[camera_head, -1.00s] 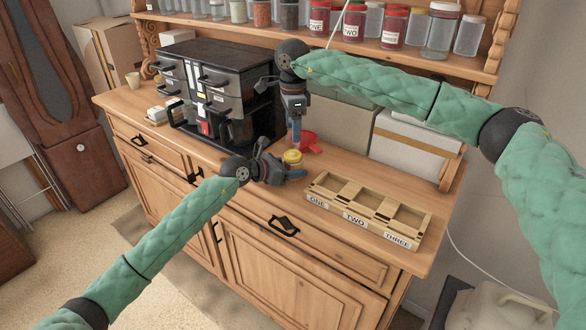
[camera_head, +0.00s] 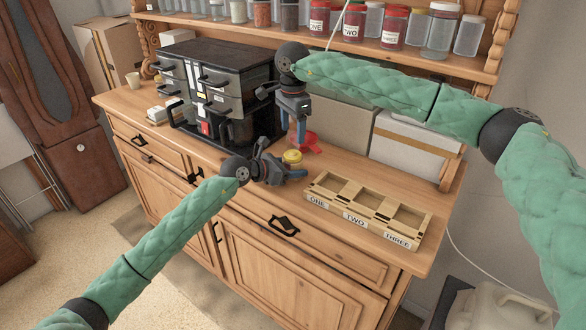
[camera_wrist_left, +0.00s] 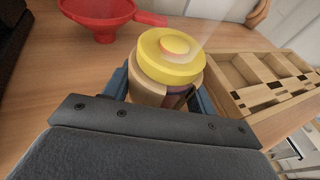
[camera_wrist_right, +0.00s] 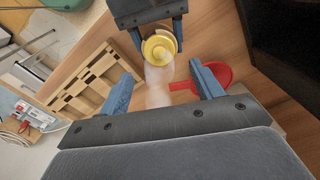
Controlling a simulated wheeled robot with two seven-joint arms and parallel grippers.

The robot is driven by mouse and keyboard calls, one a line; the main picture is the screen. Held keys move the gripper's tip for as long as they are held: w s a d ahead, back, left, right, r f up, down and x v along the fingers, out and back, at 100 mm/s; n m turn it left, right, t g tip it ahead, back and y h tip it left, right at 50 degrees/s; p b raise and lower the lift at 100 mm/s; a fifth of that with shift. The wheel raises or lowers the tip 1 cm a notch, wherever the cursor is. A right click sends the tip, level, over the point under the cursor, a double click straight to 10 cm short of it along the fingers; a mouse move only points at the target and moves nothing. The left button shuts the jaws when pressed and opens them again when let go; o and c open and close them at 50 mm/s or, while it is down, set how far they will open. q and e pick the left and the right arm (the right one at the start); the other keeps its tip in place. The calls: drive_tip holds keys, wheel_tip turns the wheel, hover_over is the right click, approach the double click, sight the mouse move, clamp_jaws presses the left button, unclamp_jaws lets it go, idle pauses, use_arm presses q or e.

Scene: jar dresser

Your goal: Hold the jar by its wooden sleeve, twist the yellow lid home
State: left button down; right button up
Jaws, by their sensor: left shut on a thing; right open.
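The jar stands in the wooden sleeve (camera_wrist_left: 148,88) on the dresser top. The yellow lid (camera_head: 292,156) sits on the jar; it also shows in the left wrist view (camera_wrist_left: 168,60) and the right wrist view (camera_wrist_right: 159,48). I cannot tell how far it is screwed on. My left gripper (camera_head: 294,173) is shut on the wooden sleeve, its blue fingers on either side in the left wrist view. My right gripper (camera_head: 292,128) points down above the lid, open and empty, not touching it. Its two blue fingers stand wide apart in the right wrist view (camera_wrist_right: 162,88).
A red funnel (camera_head: 306,142) lies just behind the jar. A wooden tray (camera_head: 366,211) with compartments labelled ONE, TWO, THREE is to the right. A black drawer cabinet (camera_head: 222,75) stands to the left. Pale boxes (camera_head: 412,152) stand behind, below a shelf of jars.

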sight(293, 154)
wheel_tip(293, 154, down, 7)
drive_tip(key=shift+f, duration=0.15)
idle(0.4)
